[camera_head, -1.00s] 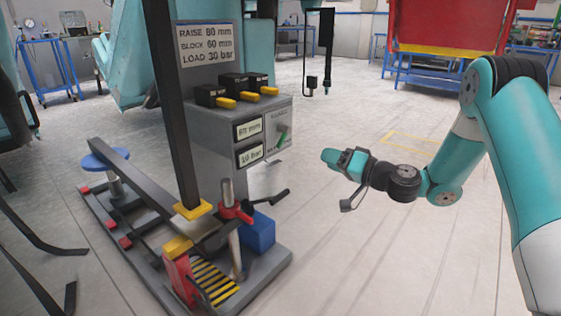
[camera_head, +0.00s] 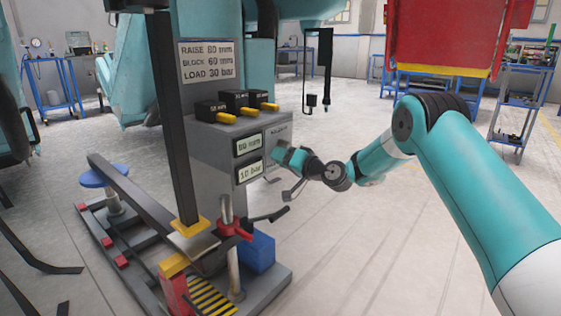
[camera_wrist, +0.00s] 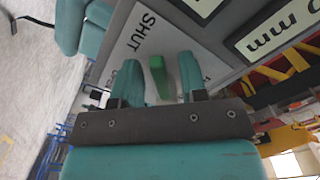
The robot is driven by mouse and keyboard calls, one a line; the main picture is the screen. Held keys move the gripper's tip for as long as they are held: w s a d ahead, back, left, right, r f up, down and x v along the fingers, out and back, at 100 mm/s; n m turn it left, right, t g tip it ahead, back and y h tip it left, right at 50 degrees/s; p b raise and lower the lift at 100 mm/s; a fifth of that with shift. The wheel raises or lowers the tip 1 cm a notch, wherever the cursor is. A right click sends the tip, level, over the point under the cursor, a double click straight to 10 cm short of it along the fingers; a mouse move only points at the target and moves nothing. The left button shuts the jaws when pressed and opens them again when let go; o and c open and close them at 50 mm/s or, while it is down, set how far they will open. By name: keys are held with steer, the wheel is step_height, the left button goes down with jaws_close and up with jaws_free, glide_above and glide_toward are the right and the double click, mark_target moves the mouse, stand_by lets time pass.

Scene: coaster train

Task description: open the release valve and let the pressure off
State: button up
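The release valve's green handle (camera_wrist: 159,76) shows in the wrist view on a pale label plate (camera_wrist: 185,42) marked SHUT, with other lettering partly covered. My gripper (camera_wrist: 159,62) is open, with one teal finger on each side of the handle and gaps between. In the head view my gripper (camera_head: 281,154) is at the right front face of the grey control box (camera_head: 222,150) and hides the handle. Whether the fingers touch the panel cannot be told. Two displays sit beside it: the upper one (camera_head: 248,144) reads in mm, the lower one (camera_head: 250,171) 10 bar.
Black switches with yellow levers (camera_head: 238,104) top the box. Below stand a jack with a red collar (camera_head: 233,232), a black lever, a blue block (camera_head: 259,251) and a long dark beam (camera_head: 130,190). A sign (camera_head: 210,61) hangs above.

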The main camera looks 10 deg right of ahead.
steer(key=shift+w+a, duration=0.2)
jaws_close()
